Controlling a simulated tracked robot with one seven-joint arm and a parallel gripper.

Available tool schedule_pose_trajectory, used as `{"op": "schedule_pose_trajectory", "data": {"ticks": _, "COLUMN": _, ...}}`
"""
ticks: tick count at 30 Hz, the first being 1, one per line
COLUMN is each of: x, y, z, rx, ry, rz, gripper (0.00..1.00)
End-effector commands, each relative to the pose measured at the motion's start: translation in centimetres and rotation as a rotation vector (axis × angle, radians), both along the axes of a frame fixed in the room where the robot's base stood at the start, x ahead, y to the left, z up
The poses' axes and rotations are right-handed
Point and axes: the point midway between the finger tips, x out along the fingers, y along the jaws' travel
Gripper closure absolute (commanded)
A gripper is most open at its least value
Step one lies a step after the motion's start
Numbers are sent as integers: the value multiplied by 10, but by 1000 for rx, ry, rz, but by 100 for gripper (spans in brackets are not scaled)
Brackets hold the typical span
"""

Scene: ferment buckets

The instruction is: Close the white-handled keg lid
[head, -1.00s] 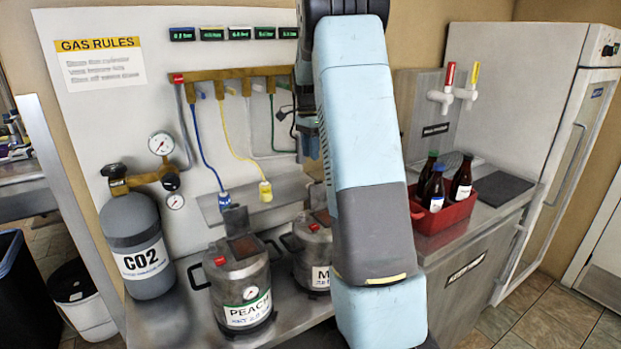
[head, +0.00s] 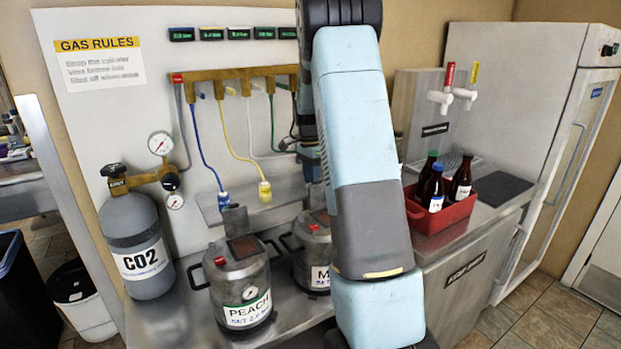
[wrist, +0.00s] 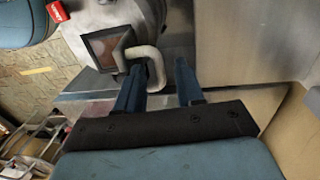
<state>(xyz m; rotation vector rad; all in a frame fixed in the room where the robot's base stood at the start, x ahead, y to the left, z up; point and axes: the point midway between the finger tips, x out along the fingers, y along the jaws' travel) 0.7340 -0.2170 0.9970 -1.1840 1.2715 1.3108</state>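In the wrist view a grey metal keg (wrist: 155,14) shows at the top. A dark-framed square plate (wrist: 103,47) is on it, beside a pale bent handle (wrist: 147,54). My gripper (wrist: 158,76) has its two dark blue fingers apart, with the lower end of the handle in the gap. I cannot tell whether they touch it. In the head view the keg labelled M (head: 313,265) is partly hidden by my arm. The gripper tips are hidden there, so I cannot tell which keg it is at, nor the lid's angle.
The PEACH keg (head: 240,290) and the CO2 cylinder (head: 138,235) stand to the left. Coloured hoses hang from a brass manifold (head: 235,74) on the wall panel. A red crate (head: 455,214) of dark bottles sits on the right counter, below taps (head: 440,97).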

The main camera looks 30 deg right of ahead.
Motion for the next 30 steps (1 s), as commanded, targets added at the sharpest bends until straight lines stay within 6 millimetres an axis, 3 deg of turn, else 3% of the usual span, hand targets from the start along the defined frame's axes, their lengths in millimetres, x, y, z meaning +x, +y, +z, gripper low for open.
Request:
{"op": "schedule_pose_trajectory", "data": {"ticks": 11, "x": 0, "y": 1, "z": 0, "rx": 0, "ry": 0, "rz": 1, "gripper": 100}}
{"op": "schedule_pose_trajectory", "data": {"ticks": 30, "x": 1, "y": 1, "z": 1, "rx": -1, "ry": -1, "rz": 3, "gripper": 100}}
